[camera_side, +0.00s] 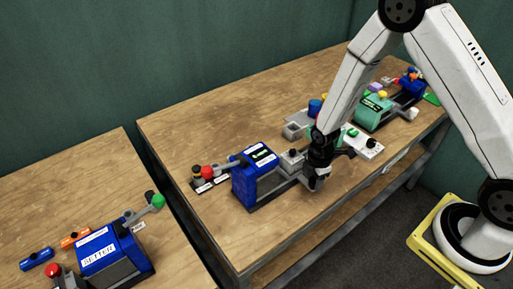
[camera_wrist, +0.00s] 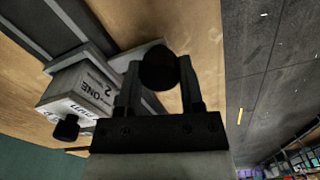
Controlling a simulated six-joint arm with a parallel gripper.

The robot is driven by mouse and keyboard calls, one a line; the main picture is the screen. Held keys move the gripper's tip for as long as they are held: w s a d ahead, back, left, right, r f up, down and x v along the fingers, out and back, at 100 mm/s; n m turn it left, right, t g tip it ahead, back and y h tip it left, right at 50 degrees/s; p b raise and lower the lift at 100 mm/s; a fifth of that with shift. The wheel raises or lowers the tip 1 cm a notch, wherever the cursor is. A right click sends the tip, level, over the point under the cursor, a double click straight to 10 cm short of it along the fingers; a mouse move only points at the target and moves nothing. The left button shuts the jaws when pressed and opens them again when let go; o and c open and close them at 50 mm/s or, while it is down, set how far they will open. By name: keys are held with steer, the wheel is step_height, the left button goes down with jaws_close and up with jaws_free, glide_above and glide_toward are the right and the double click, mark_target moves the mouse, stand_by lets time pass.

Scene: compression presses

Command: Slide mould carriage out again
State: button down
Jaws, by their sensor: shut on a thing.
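The mould carriage shows in the side view as a grey block (camera_side: 291,162) on the rails, just right of the blue press (camera_side: 257,178). In the wrist view the grey block (camera_wrist: 88,90) carries printed lettering with "ONE" and "2", and has a black knob on one face. My gripper (camera_side: 316,184) is low over the front of the table, at the right end of this press. In the wrist view my gripper (camera_wrist: 160,85) is shut on a dark round knob (camera_wrist: 158,67). Its fingers hide how the knob joins the carriage.
A lever with a red ball (camera_side: 207,172) stands left of the press. A light grey control box (camera_side: 365,145) and a green press (camera_side: 373,113) stand to the right. Bare wood (camera_side: 215,110) lies behind. Another blue press (camera_side: 108,250) sits on the left table, across a gap.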

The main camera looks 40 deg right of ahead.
steer(key=shift+c, duration=1.1)
jaws_free()
steer(key=shift+r, duration=0.15)
steer(key=shift+r, duration=3.8)
steer(key=shift+s+r+m, duration=0.1)
steer(key=shift+r+m, duration=0.3)
steer(key=s+r+m+t, duration=0.2)
steer(key=s+r+m, duration=0.6)
steer(key=m, duration=0.6)
steer(key=shift+r+t, duration=0.3)
steer(key=shift+r, duration=1)
